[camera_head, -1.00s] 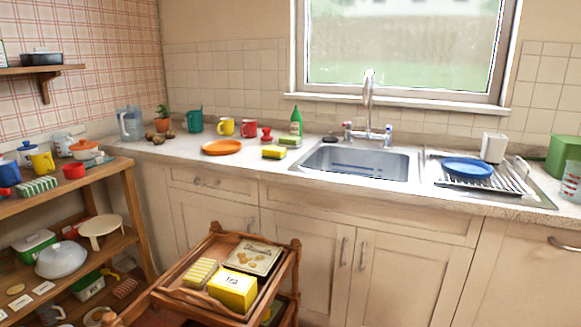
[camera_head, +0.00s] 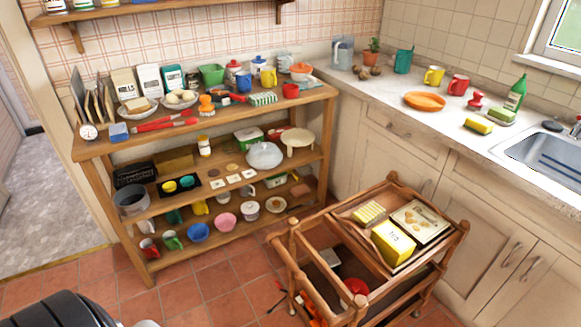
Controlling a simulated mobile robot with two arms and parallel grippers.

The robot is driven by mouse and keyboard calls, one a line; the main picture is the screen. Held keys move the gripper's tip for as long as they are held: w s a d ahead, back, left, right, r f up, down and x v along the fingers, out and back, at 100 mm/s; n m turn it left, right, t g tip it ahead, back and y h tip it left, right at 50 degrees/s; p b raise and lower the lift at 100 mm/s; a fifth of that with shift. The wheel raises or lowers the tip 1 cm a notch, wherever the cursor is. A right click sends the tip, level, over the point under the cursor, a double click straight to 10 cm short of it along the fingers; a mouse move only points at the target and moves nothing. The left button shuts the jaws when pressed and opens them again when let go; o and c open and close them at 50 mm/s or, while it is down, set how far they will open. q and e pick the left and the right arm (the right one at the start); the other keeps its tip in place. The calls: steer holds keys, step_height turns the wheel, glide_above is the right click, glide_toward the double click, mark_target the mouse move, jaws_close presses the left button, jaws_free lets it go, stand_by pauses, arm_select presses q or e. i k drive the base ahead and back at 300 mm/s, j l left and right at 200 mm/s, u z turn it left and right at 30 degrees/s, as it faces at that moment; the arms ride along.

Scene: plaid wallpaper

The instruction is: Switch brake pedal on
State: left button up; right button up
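A wooden trolley (camera_head: 291,243) stands on the tiled floor at the lower right. I cannot make out a brake pedal for certain. A small dark and red piece (camera_head: 279,297) shows beside the trolley's near left leg, and an orange-red thing (camera_head: 312,312) shows low within its frame. Both are too small or too covered to identify. The trolley's far-side feet are partly hidden by its frame. Neither of my grippers is in view.
The trolley's raised tray holds a yellow tea box (camera_head: 393,243) and a flat tin (camera_head: 421,222). A loaded wooden shelf (camera_head: 330,92) stands behind it, and counter cabinets (camera_head: 480,215) stand to its right. The tiled floor (camera_head: 200,290) left of the trolley is clear. A black rounded object (camera_head: 62,311) is at the lower left.

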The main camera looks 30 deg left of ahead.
mark_target(278, 285)
steer(key=j+u, duration=0.1)
steer(key=u, duration=0.6)
steer(key=j+u, duration=0.15)
steer(key=u, duration=0.2)
steer(key=i+j+z, duration=0.1)
steer(key=z, duration=0.4)
steer(key=j+z, duration=0.3)
steer(key=z, duration=0.2)
steer(key=i+j+z, duration=0.1)
steer(key=j+z, duration=0.2)
steer(key=z, duration=0.15)
steer(key=j+z, duration=0.1)
steer(key=j, duration=0.4)
steer(key=k+j+z, duration=0.15)
steer(key=j, duration=0.35)
steer(key=j+z, duration=0.1)
steer(key=j, duration=0.45)
steer(key=k+j+z, duration=0.1)
steer(key=j, duration=0.35)
